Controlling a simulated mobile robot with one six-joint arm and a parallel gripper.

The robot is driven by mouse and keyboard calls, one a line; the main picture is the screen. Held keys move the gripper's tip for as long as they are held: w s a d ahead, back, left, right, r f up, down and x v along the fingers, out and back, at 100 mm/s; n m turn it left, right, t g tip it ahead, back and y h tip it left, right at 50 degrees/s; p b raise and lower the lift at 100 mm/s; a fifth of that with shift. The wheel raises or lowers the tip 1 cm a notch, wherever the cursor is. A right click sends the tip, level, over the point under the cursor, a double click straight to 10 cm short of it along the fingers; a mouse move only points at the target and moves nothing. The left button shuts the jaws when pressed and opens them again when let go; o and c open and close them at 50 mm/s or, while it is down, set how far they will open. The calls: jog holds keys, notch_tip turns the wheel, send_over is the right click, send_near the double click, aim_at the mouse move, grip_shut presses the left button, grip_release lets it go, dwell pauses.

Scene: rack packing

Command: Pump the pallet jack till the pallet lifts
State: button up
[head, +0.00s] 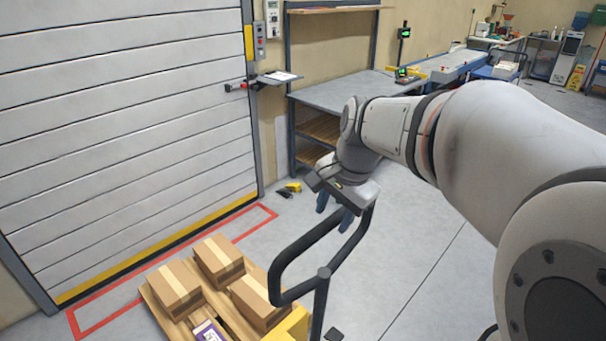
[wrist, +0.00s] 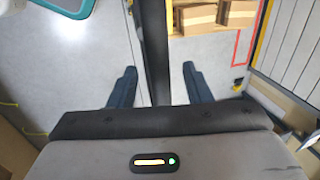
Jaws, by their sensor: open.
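The pallet jack's dark loop handle (head: 282,265) rises at the lower middle of the head view, above its yellow body (head: 291,328). My gripper (head: 335,212) is at the handle's upper end, with its blue fingers pointing down. In the wrist view the fingers of my gripper (wrist: 159,70) are apart, and a dark handle bar (wrist: 153,45) runs between them with a gap on both sides. The wooden pallet (head: 158,312) carries several cardboard boxes (head: 218,262) and a purple-and-white package (head: 210,332). Its underside is hidden, so I cannot tell its height off the floor.
A closed roller door (head: 120,130) with a yellow bottom edge stands at left, behind a red floor outline (head: 245,226). A grey workbench (head: 350,92) is at the back. A small yellow-and-black item (head: 291,188) lies near the wall.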

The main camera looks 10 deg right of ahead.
jog(key=shift+w+a+f, duration=0.1)
jog(key=shift+f, duration=0.55)
grip_shut()
